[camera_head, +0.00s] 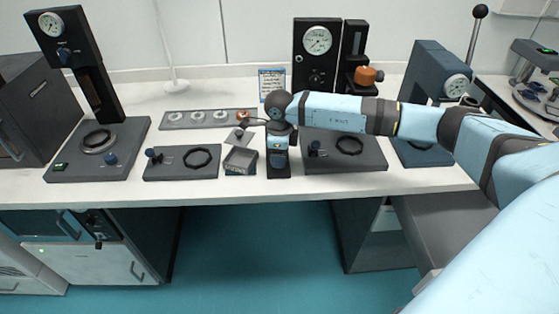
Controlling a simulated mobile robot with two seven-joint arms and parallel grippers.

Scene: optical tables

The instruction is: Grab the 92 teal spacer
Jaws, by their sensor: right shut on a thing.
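My right arm comes in from the right and bends at a dark wrist joint above the middle of the table. Several pale round pieces (197,116) sit in the rack. I cannot make out a teal spacer or a 92 marking. My left gripper is not in view.
Flat dark fixtures with rings stand left (182,163) and right (345,152). Dark gauge stands (318,55) rise behind. A small sign (271,83) stands near the wrist. The front table strip is clear.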

